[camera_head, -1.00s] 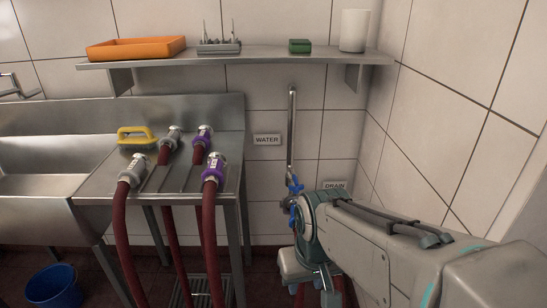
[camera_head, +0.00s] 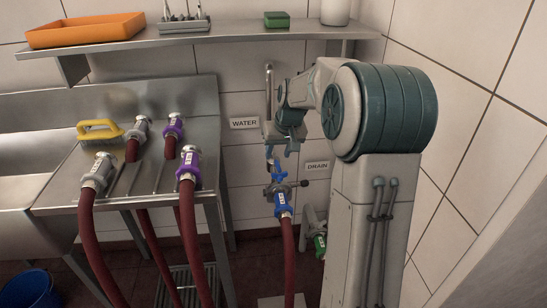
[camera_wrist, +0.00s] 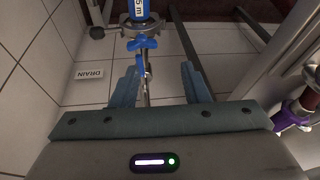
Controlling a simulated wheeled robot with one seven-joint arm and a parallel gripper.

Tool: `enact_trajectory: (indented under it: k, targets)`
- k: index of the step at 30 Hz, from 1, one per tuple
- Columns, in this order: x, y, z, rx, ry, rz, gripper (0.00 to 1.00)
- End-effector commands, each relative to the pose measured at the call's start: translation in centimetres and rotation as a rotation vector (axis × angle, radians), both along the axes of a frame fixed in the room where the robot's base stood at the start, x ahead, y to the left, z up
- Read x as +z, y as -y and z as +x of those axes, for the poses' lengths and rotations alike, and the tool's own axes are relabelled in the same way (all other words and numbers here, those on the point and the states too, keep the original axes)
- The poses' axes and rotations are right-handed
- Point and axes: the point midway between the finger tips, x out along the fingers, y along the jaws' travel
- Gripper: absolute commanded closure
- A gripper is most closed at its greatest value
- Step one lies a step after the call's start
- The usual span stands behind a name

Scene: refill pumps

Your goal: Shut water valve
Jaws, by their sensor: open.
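The water valve (camera_head: 278,190) sits at the lower end of a metal wall pipe (camera_head: 268,90), near the WATER sign (camera_head: 244,123). Its blue handle (camera_head: 277,169) points up along the pipe; the handle also shows in the wrist view (camera_wrist: 141,45). A red hose with a blue coupling (camera_head: 283,204) hangs below the valve. My gripper (camera_head: 282,148) is open just above the handle. In the wrist view its two blue-grey fingers (camera_wrist: 160,82) stand apart, with the pipe and the handle's end between them, nearer the left finger. I cannot tell whether anything touches.
A DRAIN sign (camera_head: 317,167) is right of the valve, with a green-collared fitting (camera_head: 320,240) below. A steel bench (camera_head: 60,196) with several red hoses and a yellow brush (camera_head: 99,130) stands left. A shelf (camera_head: 200,39) runs above. A tiled wall closes the right side.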

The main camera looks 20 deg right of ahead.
Motion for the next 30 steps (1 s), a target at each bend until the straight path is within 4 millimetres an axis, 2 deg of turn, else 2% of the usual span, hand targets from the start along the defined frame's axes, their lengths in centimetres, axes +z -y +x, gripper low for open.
enact_trajectory:
  k: [1, 3, 6, 10, 17, 30]
  targets:
    - [-0.6, 1.6, 1.8, -0.016, 0.013, 0.021, 0.59]
    - [-1.2, 3.2, 3.7, -0.031, 0.036, 0.041, 0.59]
    - [-1.9, 5.1, 5.7, -0.048, 0.061, 0.064, 0.59]
    - [-2.4, 6.5, 7.0, -0.062, 0.082, 0.081, 0.59]
    - [-4.2, 6.6, 8.1, -0.065, 0.087, 0.088, 0.59]
    - [-12.4, 5.4, 11.6, -0.064, 0.086, 0.086, 0.59]
